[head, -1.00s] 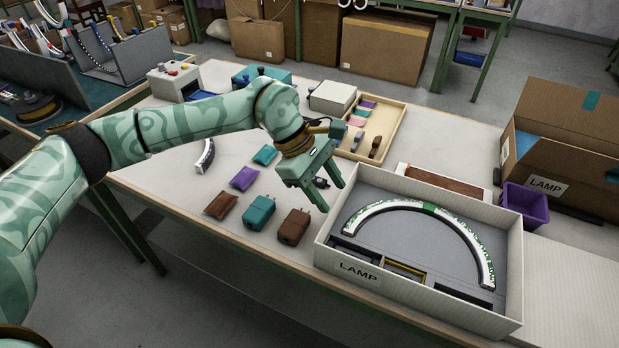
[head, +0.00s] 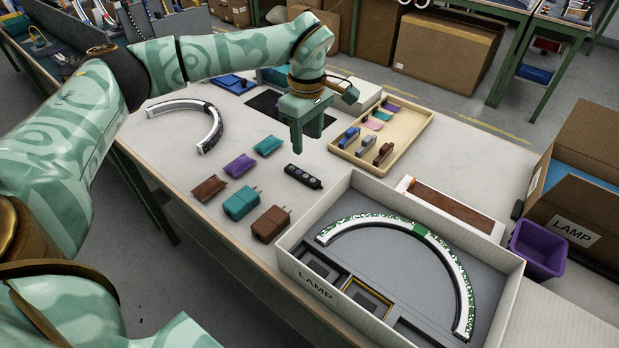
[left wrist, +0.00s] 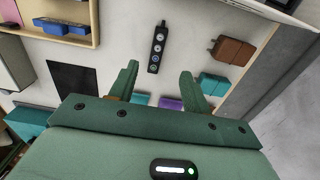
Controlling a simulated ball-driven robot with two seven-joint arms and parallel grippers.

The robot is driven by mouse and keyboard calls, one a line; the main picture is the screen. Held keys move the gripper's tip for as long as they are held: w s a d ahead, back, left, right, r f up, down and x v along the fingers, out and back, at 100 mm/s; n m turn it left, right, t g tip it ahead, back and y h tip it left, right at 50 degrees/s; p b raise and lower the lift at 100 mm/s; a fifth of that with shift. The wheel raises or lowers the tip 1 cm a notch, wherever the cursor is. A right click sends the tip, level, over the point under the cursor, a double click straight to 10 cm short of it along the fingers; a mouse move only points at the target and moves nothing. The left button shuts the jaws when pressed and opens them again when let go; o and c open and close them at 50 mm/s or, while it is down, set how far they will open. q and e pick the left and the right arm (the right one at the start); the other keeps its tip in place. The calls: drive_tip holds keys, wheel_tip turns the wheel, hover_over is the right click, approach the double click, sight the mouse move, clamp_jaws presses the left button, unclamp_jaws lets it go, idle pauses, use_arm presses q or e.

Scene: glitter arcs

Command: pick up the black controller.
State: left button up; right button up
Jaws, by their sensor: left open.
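The black controller (head: 303,177) is a small dark bar with several round knobs. My left gripper (head: 307,143) is open and empty, pointing down, above and behind the controller in the head view. Its two fingers also show in the left wrist view (left wrist: 158,80), apart from the controller. My right gripper is not in view.
The lamp box (head: 300,262), holding a glittering arc (head: 345,228), stands to the front right. A tan tray (head: 350,157) with small parts lies behind. Teal (head: 241,203) and brown (head: 271,222) blocks lie left of the controller. A white arc (head: 213,128) lies at the left.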

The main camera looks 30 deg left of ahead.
use_arm(q)
drive_tip(key=b, duration=0.2)
hover_over(308, 177)
drive_tip(key=f, duration=0.6)
drive_tip(key=shift+s+d, duration=0.1)
drive_tip(key=shift+d, duration=0.1)
drive_tip(key=shift+f, duration=0.35)
wheel_tip(308, 177, down, 5)
drive_tip(key=b, duration=0.2)
drive_tip(key=shift+a+f+b, duration=0.1)
drive_tip(key=shift+a+b, duration=0.05)
drive_tip(key=shift+b, duration=0.2)
drive_tip(key=shift+r, duration=0.2)
drive_tip(key=shift+c, duration=0.3)
clamp_jaws()
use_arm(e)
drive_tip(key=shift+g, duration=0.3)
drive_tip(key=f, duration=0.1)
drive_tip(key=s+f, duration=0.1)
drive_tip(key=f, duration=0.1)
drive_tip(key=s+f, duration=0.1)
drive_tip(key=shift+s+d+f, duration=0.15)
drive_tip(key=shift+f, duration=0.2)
